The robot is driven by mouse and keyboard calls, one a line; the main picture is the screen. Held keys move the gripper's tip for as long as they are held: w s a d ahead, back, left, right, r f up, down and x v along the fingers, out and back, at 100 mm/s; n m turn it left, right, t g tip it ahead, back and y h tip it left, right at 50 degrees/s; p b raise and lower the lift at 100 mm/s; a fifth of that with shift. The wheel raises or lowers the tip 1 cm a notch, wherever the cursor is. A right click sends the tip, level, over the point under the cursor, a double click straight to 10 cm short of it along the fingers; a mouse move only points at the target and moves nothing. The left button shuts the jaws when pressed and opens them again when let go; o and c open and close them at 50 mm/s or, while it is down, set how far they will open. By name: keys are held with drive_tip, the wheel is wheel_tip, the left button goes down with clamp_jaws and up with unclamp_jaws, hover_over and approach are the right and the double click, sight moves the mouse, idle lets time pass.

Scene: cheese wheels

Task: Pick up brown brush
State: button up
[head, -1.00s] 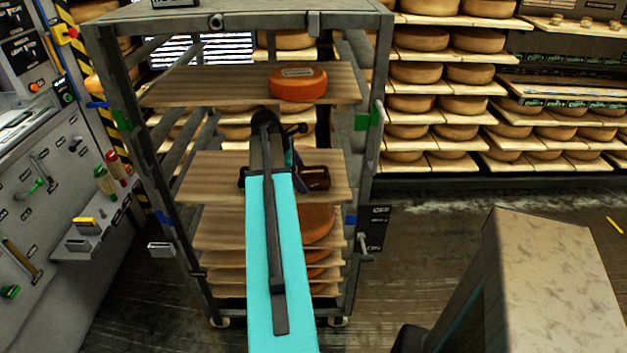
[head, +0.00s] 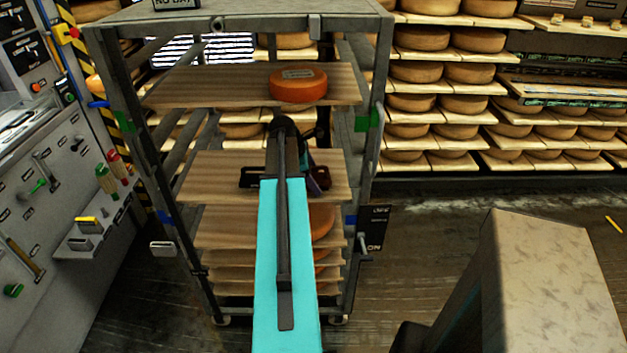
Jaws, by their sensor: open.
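I cannot make out a brown brush for certain. Two small tan items, one with a green top (head: 106,181) and one with a red top (head: 117,167), hang on the grey panel at the left; they may be brushes. My gripper (head: 286,177) is in front of the rack's middle shelf, largely hidden behind my turquoise arm. Dark parts of it show on both sides of the arm. It is open, and I see nothing held. Whether anything lies between the jaws is hidden.
A grey metal rack (head: 362,60) with wooden shelves stands ahead. An orange cheese wheel (head: 298,84) lies on its upper shelf (head: 200,88). A yellow-topped item (head: 88,224) sits on a small ledge at the left. Cheese shelves (head: 450,88) fill the back right.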

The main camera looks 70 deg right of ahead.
idle(0.3)
drive_tip(key=c, duration=1.2)
drive_tip(key=shift+r, duration=0.15)
drive_tip(key=shift+r+b, duration=0.3)
drive_tip(key=shift+r, duration=0.2)
drive_tip(key=s+a+b, duration=0.1)
drive_tip(key=a, duration=0.2)
drive_tip(key=s+a+b, duration=0.2)
drive_tip(key=a, duration=0.2)
drive_tip(key=s+a+b, duration=0.1)
drive_tip(key=a, duration=0.3)
drive_tip(key=shift+s+a+f, duration=0.15)
drive_tip(key=shift+s+a, duration=0.05)
drive_tip(key=shift+s, duration=0.05)
drive_tip(key=shift+a+b, duration=0.15)
drive_tip(key=shift+b, duration=0.85)
